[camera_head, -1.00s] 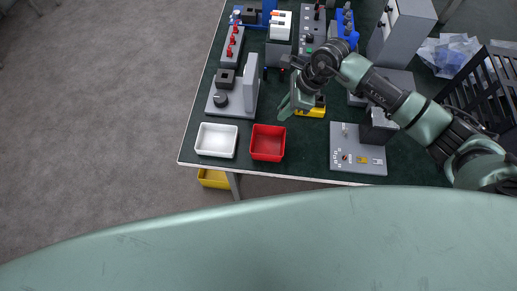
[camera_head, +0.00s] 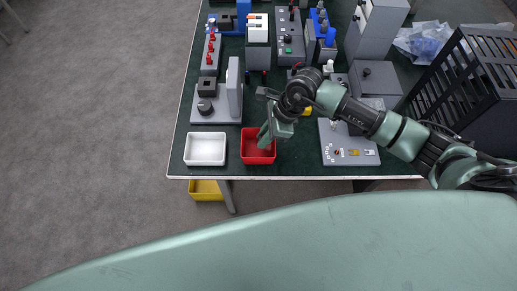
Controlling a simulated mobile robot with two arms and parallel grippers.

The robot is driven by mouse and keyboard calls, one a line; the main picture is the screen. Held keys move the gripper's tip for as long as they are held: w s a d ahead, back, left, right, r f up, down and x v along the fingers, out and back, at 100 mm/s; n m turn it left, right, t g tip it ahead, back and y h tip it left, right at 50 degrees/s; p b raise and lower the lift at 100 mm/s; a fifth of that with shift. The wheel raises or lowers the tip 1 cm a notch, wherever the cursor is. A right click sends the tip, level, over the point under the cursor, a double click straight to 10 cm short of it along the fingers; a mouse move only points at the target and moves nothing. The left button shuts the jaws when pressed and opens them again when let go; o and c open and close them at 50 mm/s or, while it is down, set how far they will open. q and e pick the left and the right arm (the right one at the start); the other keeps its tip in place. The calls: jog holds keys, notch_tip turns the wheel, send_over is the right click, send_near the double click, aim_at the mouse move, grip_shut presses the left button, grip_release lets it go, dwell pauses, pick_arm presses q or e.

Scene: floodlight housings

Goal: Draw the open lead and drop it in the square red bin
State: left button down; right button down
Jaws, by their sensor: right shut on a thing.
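The square red bin (camera_head: 257,158) stands near the front edge of the green-topped bench, right of a white bin. My right gripper (camera_head: 265,138) points down over the red bin, its fingertips at or just above the bin's opening. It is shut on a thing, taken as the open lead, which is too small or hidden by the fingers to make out. My gripper and wrist cover the bin's back right part. My left gripper is not in view.
The white bin (camera_head: 205,149) looks empty. A grey panel with small parts (camera_head: 347,145) lies to the right. A grey fixture with a dark knob (camera_head: 206,107) stands behind the white bin. A yellow bin (camera_head: 205,190) sits below the bench edge. Several test units fill the back.

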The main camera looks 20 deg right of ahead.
jog(key=c, duration=1.3)
grip_release()
jog(key=b+v, duration=0.1)
jog(key=v, duration=0.6)
jog(key=shift+d+r+b, duration=0.15)
jog(key=shift+r+b, duration=0.15)
